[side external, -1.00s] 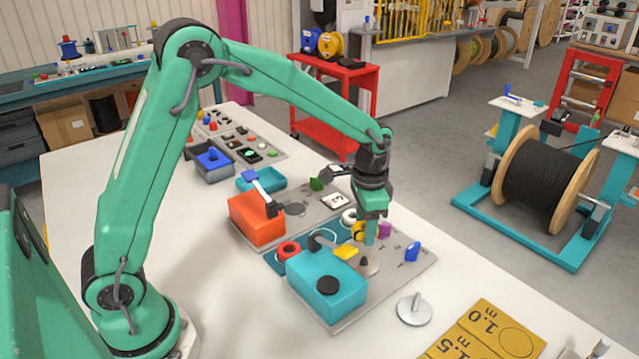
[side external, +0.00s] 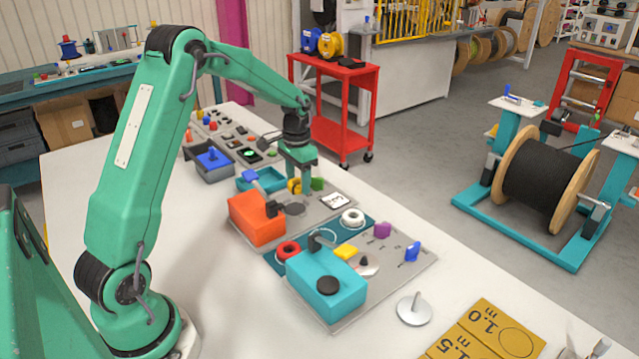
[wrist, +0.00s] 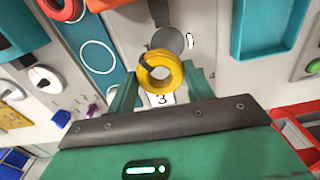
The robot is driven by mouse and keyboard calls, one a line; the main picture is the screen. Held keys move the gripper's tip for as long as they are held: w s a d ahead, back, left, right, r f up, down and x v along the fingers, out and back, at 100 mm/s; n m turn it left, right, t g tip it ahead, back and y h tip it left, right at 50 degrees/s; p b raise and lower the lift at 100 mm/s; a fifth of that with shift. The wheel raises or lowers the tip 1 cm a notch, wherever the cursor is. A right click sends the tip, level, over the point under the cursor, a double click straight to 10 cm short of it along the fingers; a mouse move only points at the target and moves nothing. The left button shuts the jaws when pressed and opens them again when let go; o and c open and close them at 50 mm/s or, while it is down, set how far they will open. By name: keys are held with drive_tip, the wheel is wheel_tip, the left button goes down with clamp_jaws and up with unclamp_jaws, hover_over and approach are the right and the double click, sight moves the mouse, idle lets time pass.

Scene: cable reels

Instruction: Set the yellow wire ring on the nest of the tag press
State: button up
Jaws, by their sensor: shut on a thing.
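My gripper (side external: 300,180) is shut on the yellow wire ring (side external: 293,187) and holds it above the grey plate by the orange press. In the wrist view the yellow ring (wrist: 162,74) sits between the two green fingers, with a dark band on its upper left. The orange press (side external: 256,219) has a dark arm reaching toward a round grey disc (side external: 294,209), which appears to be its nest. In the wrist view the bare disc (wrist: 170,39) lies just beyond the ring, partly covered by it. The ring looks apart from the disc.
A white number card (side external: 335,201) lies on the plate right of the disc. A white ring (side external: 352,219) and a red ring (side external: 288,250) lie on a teal mat. A teal press (side external: 327,283) stands nearer the camera. A teal tray (side external: 267,181) is behind the orange press.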

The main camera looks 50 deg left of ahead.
drive_tip(key=shift+s+a, duration=0.2)
drive_tip(key=shift+a, duration=0.6)
drive_tip(key=shift+f, duration=0.15)
drive_tip(key=shift+f, duration=2.25)
drive_tip(key=shift+f, duration=0.2)
drive_tip(key=shift+f, duration=0.75)
drive_tip(key=o, duration=1.1)
drive_tip(key=shift+c, duration=0.2)
drive_tip(key=shift+r, duration=0.1)
